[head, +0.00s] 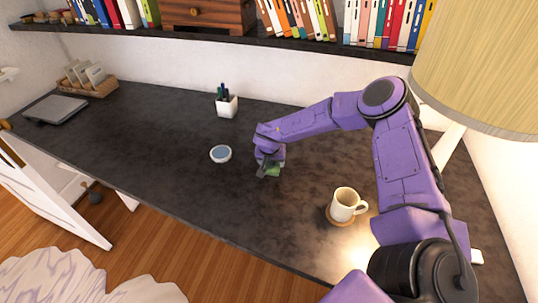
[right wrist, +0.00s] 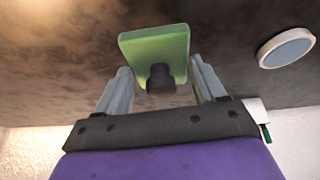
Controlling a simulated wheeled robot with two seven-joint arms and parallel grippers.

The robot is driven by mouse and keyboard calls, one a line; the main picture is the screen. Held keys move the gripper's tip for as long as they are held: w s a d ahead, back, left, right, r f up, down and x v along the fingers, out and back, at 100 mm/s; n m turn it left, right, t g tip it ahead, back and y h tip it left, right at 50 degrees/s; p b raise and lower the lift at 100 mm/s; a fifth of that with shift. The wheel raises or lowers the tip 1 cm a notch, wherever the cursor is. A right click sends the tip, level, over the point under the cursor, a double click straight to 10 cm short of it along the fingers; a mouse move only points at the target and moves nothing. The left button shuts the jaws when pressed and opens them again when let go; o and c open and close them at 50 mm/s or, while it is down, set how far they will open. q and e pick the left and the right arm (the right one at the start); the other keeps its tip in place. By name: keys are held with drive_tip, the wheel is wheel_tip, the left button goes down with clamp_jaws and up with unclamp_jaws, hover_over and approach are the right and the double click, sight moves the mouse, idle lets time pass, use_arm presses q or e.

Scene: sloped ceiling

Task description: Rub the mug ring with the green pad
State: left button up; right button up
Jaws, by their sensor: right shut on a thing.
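The green pad (head: 274,171) is at the middle of the dark desk, under my right gripper (head: 265,166), and partly hidden by it. In the right wrist view the pad (right wrist: 155,50) is a green block with a black knob (right wrist: 160,78). My right gripper (right wrist: 160,88) is shut on the pad, with the knob between its fingers. I cannot tell whether the pad touches the desk. I cannot make out a mug ring on the mottled desk top. My left gripper is not in view.
A cream mug (head: 345,204) stands on a brown coaster (head: 341,222) at the right. A round blue-topped disc (head: 221,154) lies left of the pad. A white pen cup (head: 227,107) stands behind. A lamp (head: 480,70) is at the right. The desk's left middle is clear.

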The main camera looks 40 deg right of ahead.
drive_tip(key=shift+s+r+p, duration=0.15)
drive_tip(key=shift+r+p, duration=0.8)
drive_tip(key=shift+r, duration=0.35)
drive_tip(key=shift+f, duration=0.1)
